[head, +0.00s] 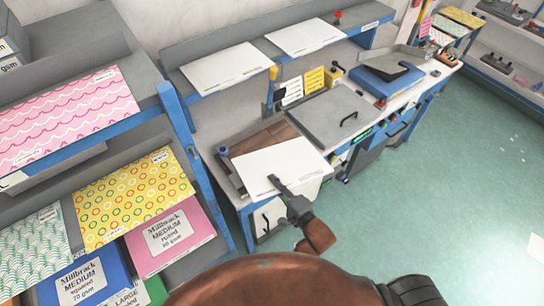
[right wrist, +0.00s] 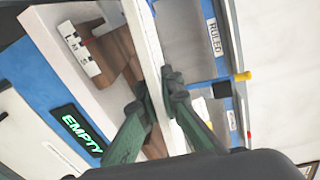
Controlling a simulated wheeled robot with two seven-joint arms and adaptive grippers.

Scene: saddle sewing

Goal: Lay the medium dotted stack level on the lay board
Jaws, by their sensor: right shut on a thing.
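My right gripper (head: 274,184) is shut on the near edge of a white paper stack (head: 272,162). In the right wrist view, the gripper's green fingers (right wrist: 155,92) pinch the stack (right wrist: 146,35), seen edge-on. Its dots are too small to make out. The stack is held over the front right part of the brown wooden lay board (head: 248,143), hiding much of it. The wood also shows beside the stack in the right wrist view (right wrist: 117,58). I cannot tell whether the stack touches the board. My left gripper is not in view.
A grey lid with a handle (head: 320,115) lies right of the board, and a blue machine (head: 383,85) stands farther along the bench. White stacks (head: 225,68) lie on the shelf above. A rack of patterned and coloured paper (head: 135,190) stands left. A green EMPTY sign (right wrist: 82,129) glows.

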